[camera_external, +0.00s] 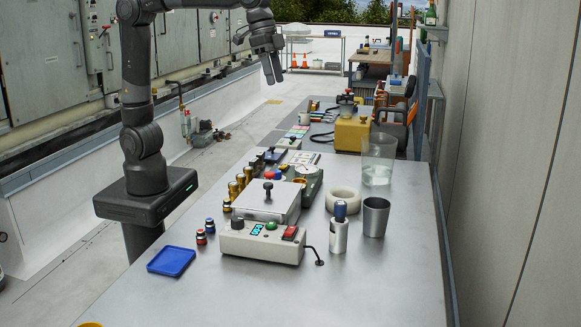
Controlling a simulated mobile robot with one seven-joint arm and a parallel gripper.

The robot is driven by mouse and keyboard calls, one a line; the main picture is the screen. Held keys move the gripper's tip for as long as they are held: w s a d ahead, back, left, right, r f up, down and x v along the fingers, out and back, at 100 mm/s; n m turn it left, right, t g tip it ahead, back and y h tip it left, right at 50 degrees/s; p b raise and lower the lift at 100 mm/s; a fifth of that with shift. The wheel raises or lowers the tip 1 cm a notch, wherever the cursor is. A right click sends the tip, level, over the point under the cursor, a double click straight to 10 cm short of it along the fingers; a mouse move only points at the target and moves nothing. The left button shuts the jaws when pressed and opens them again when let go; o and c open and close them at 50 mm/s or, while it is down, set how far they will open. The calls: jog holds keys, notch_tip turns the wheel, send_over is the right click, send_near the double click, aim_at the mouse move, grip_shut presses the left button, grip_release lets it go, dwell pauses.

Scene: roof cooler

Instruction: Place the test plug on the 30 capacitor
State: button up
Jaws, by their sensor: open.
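My gripper (272,76) is raised over the far left of the bench, fingers pointing down, open and empty, well apart from everything on the bench. Several brass cylinders (240,184) stand in a row at the bench's left side; they may be the capacitors, but no number such as 30 is readable. I cannot tell which piece is the test plug.
A beige control box (262,246) with buttons and a metal box (267,203) fill the middle. The front bench (330,300) is mostly clear.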

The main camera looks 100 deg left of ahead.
jog(key=s+a+f+t, duration=0.1)
jog(key=s+f, duration=0.3)
jog(key=s, duration=0.4)
jog(key=s+a+f, duration=0.3)
jog(key=s+f, duration=0.1)
jog(key=s, duration=0.4)
jog(key=s+a+f+t+y, duration=0.1)
jog(key=s+f, duration=0.3)
jog(key=s, duration=0.4)
jog(key=shift+s+a+n+t, duration=0.3)
jog(key=shift+a, duration=0.4)
